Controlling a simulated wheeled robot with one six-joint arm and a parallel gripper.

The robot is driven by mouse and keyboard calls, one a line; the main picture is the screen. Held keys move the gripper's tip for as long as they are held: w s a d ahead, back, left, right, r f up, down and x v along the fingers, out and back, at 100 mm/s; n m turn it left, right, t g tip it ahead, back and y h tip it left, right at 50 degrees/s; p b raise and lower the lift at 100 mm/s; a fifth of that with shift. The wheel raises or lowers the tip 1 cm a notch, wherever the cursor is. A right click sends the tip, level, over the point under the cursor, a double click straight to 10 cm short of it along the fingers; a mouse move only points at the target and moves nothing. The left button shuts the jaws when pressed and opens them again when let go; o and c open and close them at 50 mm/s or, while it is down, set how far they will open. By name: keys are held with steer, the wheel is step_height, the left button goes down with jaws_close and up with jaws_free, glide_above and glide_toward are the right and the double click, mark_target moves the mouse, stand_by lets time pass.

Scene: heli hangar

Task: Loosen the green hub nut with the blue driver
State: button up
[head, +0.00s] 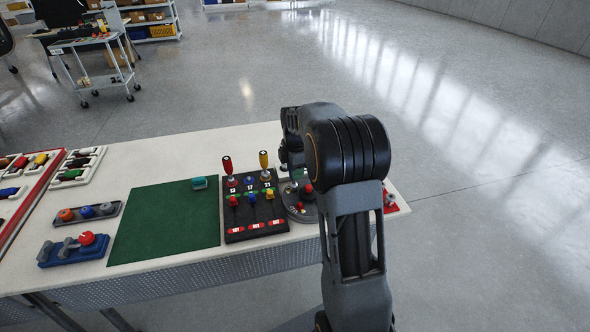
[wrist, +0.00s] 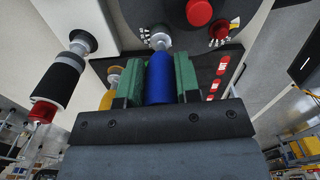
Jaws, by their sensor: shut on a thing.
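My gripper (wrist: 160,80) is shut on the blue driver (wrist: 160,78), with a green pad on each side of its handle. The driver's metal end points away from me toward the dark grey hub plate (wrist: 185,30). A small silver fitting (wrist: 160,41) shows at that end; I cannot tell whether they touch. The hub fixture (head: 302,212) also shows in the head view, partly behind my arm. I cannot make out the green hub nut in either view. In the head view the gripper is mostly hidden by my arm.
A black rack (head: 255,233) with a red driver (head: 227,166) and a yellow driver (head: 263,160) stands left of the hub. Red knobs (wrist: 199,12) sit close by on the hub. The green mat (head: 165,222) is mostly clear.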

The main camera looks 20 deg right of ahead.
steer(key=shift+r, duration=0.2)
steer(key=shift+r+p, duration=1.25)
steer(key=shift+r, duration=0.15)
steer(key=shift+r+p, duration=1.7)
steer(key=shift+r, duration=0.2)
